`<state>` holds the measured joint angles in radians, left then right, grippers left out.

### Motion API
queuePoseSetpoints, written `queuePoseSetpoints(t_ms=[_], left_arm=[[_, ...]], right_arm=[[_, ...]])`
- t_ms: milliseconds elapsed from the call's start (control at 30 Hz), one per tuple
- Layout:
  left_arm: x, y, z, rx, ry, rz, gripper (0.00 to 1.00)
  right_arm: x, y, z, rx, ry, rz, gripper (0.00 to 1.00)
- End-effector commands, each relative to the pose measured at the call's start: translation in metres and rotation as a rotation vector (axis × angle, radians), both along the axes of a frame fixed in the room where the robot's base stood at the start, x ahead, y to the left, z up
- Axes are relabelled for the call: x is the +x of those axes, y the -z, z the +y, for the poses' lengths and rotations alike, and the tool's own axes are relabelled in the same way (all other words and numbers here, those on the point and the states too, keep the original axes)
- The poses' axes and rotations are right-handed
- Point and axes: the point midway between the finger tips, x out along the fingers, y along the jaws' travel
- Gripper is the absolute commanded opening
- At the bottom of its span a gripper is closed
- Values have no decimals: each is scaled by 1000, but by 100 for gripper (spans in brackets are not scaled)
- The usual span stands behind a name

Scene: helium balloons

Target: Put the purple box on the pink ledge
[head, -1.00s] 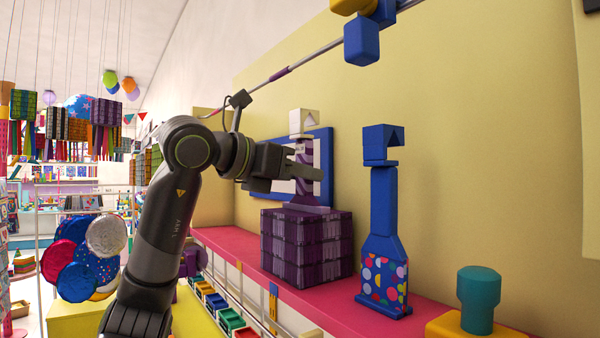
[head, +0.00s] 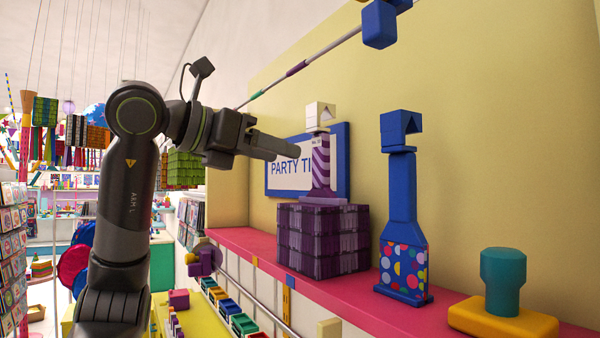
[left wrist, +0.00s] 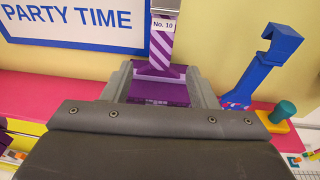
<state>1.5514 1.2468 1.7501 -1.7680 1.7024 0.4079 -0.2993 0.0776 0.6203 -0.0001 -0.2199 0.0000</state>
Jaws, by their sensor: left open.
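The purple box (head: 322,245) sits upright on the pink ledge (head: 450,318). A purple-and-white striped neck with a white block (head: 320,113) on top rises from it. In the left wrist view the striped neck (left wrist: 163,45) carries a "No. 10" label, and the box's purple top (left wrist: 158,92) shows between the fingers. My left gripper (head: 302,153) is open and empty, above and left of the box in the head view, apart from the neck. The box's underside is hidden. My right gripper is not in view.
A blue bottle-shaped weight (head: 403,270) with a dotted base stands right of the box. A teal knob on a yellow base (head: 503,320) is farther right. A "PARTY TI..." sign (head: 290,170) hangs behind. Small coloured bins (head: 240,322) line up below the ledge.

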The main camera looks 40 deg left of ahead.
Motion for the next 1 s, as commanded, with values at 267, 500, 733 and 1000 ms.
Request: queuePoseSetpoints(t_ms=[267,500,733,1000], left_arm=[[-30,-6,10,-1,0,0,53],[-32,-7,10,-1,1,1,53],[-31,-7,10,-1,0,1,53],[-31,-7,10,0,0,1,53]], right_arm=[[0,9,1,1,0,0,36],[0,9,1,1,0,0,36],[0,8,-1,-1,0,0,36],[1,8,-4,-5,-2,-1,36]])
